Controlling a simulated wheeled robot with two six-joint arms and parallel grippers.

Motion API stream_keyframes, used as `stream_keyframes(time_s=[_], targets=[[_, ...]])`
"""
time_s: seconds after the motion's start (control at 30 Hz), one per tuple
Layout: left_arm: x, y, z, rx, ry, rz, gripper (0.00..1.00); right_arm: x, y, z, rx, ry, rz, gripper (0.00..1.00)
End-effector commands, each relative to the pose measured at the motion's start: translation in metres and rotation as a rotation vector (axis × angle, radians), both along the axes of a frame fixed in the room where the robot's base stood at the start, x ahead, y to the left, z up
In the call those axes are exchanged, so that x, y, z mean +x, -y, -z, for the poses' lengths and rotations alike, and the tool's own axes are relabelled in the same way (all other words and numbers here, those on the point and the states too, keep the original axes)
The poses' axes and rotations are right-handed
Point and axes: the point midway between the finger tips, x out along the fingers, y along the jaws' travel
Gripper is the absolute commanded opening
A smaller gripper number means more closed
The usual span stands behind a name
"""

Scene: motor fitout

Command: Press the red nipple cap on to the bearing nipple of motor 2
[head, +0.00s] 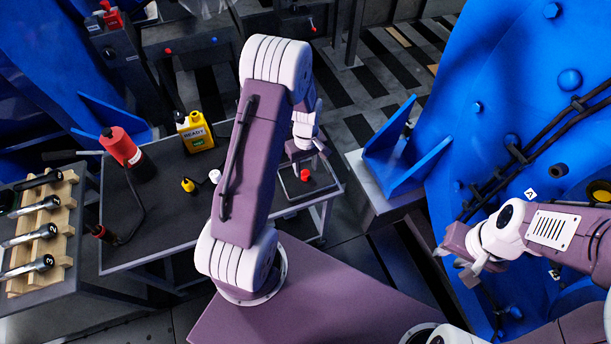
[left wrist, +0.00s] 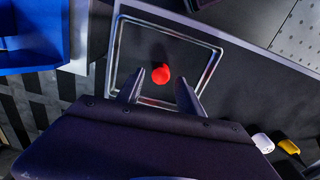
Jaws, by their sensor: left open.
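The red nipple cap (head: 305,175) sits in a shallow, rimmed square tray (head: 324,181) at the right end of the dark workbench. In the left wrist view the red cap (left wrist: 161,75) lies inside the tray (left wrist: 212,69), between and just beyond my fingertips. My left gripper (head: 308,158) is open and empty above the cap; it also shows in the left wrist view (left wrist: 160,84). My right gripper (head: 455,262) is in front of the blue machine at the right, and its opening is unclear. I cannot make out the bearing nipple or a motor 2 label.
A blue machine (head: 455,140) with bolts and cables fills the right. On the bench (head: 165,225) stand a red bottle (head: 122,147), a yellow can (head: 195,131), a yellow piece (head: 188,185) and a white piece (head: 215,176). A wooden rack (head: 62,215) of numbered tools is at left.

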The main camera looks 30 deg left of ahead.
Motion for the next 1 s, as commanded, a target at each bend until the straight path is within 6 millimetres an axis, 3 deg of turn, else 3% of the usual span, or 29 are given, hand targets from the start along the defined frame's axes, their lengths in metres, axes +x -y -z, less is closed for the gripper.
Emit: stream_keyframes(time_s=[0.03, 0.1, 0.37, 0.4, 0.53, 0.57, 0.87, 1.0], targets=[[-0.001, 0.001, 0.014, 0.000, -0.003, 0.000, 0.44, 0.000, 0.000, 0.007, 0.000, 0.000, 0.000, 0.35], [-0.001, 0.001, 0.023, -0.001, -0.002, 0.000, 0.44, 0.000, 0.000, 0.008, 0.000, 0.000, 0.000, 0.35], [0.000, 0.000, 0.027, 0.000, 0.001, 0.000, 0.44, 0.000, 0.000, 0.008, 0.000, 0.000, 0.000, 0.35], [0.000, 0.000, 0.027, 0.000, 0.001, 0.000, 0.41, 0.000, 0.000, 0.008, 0.000, 0.000, 0.000, 0.35], [0.000, 0.000, 0.027, 0.000, 0.001, 0.000, 0.05, 0.000, 0.000, 0.008, 0.000, 0.000, 0.000, 0.35], [0.000, 0.000, 0.027, 0.000, 0.001, 0.000, 0.00, 0.000, 0.000, 0.008, 0.000, 0.000, 0.000, 0.35], [0.000, 0.000, 0.025, 0.000, 0.001, 0.000, 0.00, 0.000, 0.000, 0.007, 0.000, 0.000, 0.000, 0.35], [0.001, 0.000, 0.013, 0.000, 0.003, 0.000, 0.00, 0.000, 0.000, 0.003, 0.000, 0.000, 0.000, 0.35]])
